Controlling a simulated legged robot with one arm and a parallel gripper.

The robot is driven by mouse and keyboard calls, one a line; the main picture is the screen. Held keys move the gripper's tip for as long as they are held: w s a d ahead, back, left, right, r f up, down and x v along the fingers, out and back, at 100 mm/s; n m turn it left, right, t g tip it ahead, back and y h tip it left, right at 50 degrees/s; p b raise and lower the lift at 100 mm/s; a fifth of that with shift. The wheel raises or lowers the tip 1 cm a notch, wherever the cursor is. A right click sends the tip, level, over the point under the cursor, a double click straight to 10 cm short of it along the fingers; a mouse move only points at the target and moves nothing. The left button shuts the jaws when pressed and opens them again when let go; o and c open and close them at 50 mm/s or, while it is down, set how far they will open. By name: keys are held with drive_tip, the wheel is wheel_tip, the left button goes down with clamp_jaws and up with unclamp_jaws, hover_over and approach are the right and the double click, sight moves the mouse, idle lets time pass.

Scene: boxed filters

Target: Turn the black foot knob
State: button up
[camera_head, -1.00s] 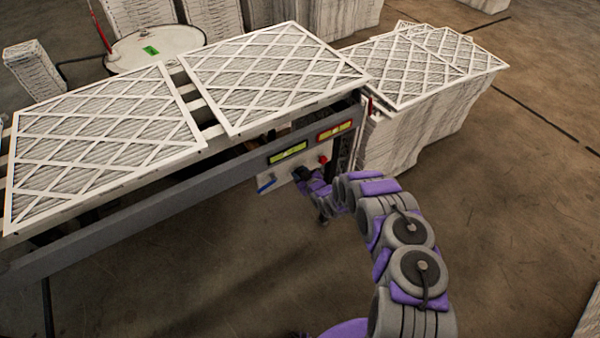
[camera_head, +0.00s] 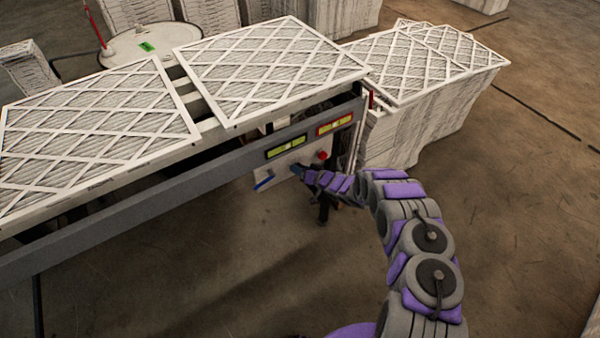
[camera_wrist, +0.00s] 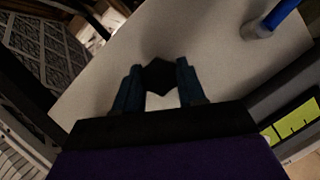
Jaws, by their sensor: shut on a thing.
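The black foot knob (camera_wrist: 159,76) sits on a pale panel (camera_wrist: 95,95), between my two teal fingertips in the wrist view. My gripper (camera_wrist: 160,67) is shut on the knob, with a finger on each side. In the head view my gripper (camera_head: 300,171) reaches the panel (camera_head: 283,168) below the conveyor rail, and my gripper and wrist largely hide the knob there. How far the knob is turned cannot be told.
A blue handle (camera_head: 264,182) is left of the knob and a red button (camera_head: 323,155) is right of it. Green (camera_head: 287,147) and red-framed (camera_head: 335,124) level gauges sit above. Boxed filters (camera_head: 270,70) lie on the conveyor. Stacked filters (camera_head: 400,130) stand close on the right. The front floor is clear.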

drive_tip(key=shift+d+f, duration=0.15)
idle(0.4)
drive_tip(key=o, duration=1.1)
drive_tip(key=shift+c, duration=0.2)
drive_tip(key=p+v, duration=0.3)
drive_tip(key=v, duration=1.4)
drive_tip(key=shift+d, duration=0.3)
drive_tip(key=shift+w, duration=0.1)
